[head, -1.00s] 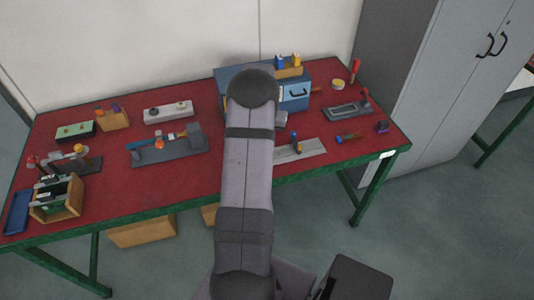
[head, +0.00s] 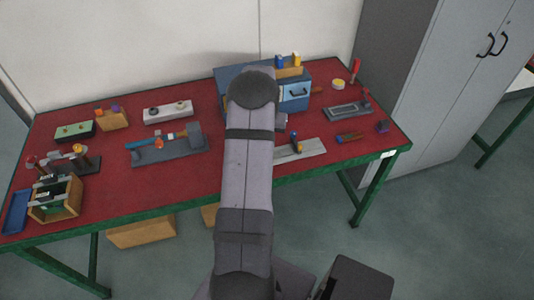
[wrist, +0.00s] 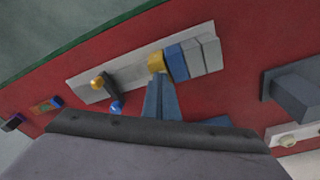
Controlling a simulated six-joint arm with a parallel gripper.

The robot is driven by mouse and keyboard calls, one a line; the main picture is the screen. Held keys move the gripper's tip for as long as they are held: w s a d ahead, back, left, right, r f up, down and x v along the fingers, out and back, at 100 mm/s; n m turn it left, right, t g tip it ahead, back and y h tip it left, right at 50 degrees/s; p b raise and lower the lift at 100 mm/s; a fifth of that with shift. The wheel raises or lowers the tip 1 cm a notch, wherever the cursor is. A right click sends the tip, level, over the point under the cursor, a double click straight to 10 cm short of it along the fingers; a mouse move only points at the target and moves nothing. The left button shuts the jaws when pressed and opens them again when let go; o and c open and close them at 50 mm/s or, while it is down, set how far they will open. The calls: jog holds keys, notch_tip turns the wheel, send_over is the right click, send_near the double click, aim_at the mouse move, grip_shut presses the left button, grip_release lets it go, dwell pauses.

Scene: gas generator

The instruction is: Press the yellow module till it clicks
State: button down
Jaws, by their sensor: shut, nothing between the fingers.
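The yellow module (wrist: 156,62) sits on a pale grey plate (wrist: 135,74) in the wrist view, at the left end of a row. It touches a blue module (wrist: 177,63) on its right, with grey modules (wrist: 205,54) beyond. My gripper (wrist: 158,78) is shut and empty, its fingertips right at the yellow module's near side. I cannot tell whether they touch it. In the head view my arm hides the gripper and the module row; only the plate's right part (head: 314,147) shows.
A dark upright piece (wrist: 110,94) with a yellow and a blue knob stands on the plate, left of the module. A grey block (wrist: 292,92) lies to the right. A blue box (head: 294,94) stands behind the arm.

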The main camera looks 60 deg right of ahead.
jog(key=shift+r, duration=0.1)
notch_tip(320, 180, up, 7)
jog(key=p, duration=0.4)
jog(key=shift+p, duration=0.4)
dwell(0.4)
jog(key=s+a+f+n+g+y, duration=0.1)
jog(key=s+a+f+y, duration=0.15)
jog(key=a, duration=0.55)
jog(key=s+a+f+n+y, duration=0.1)
jog(key=s+a+f, duration=0.25)
jog(key=a, duration=0.55)
jog(key=w+a+r+n, duration=0.2)
jog(key=a+r+n, duration=0.2)
jog(key=a, duration=0.6)
jog(key=w+a+r+n+h, duration=0.1)
jog(key=a+r+n, duration=0.3)
jog(key=a, duration=0.7)
jog(key=w+a+r+n, duration=0.3)
jog(key=a+r+n, duration=0.2)
jog(key=a, duration=0.6)
jog(key=shift+r+t+h, duration=0.3)
jog(key=shift+r+h, duration=0.05)
